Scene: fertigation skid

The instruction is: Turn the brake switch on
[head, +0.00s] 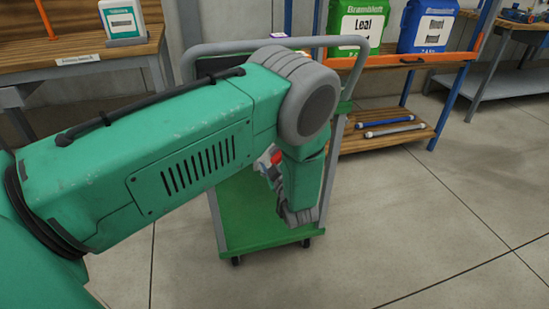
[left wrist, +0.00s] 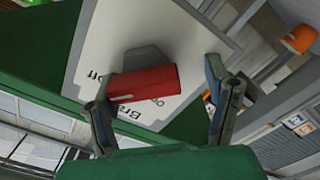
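In the left wrist view, the brake switch is a red lever (left wrist: 145,82) on a dark grey base (left wrist: 148,58). It sits on a white plate (left wrist: 185,40) fixed to a green surface. The plate has upside-down lettering, partly covered, that seems to read "Brake", "On" and "Off". My left gripper (left wrist: 162,72) is open, with one finger by the lever's left end and the other to its right with a gap. I cannot tell whether a finger touches it. My right gripper is not in view.
A cart with a grey handle frame (head: 345,42) and green deck (head: 255,225) stands behind my left arm. A wooden bench (head: 85,62) is at the left. A shelf with a green jug (head: 352,25) and a blue jug (head: 428,25) is behind. The floor at the right is clear.

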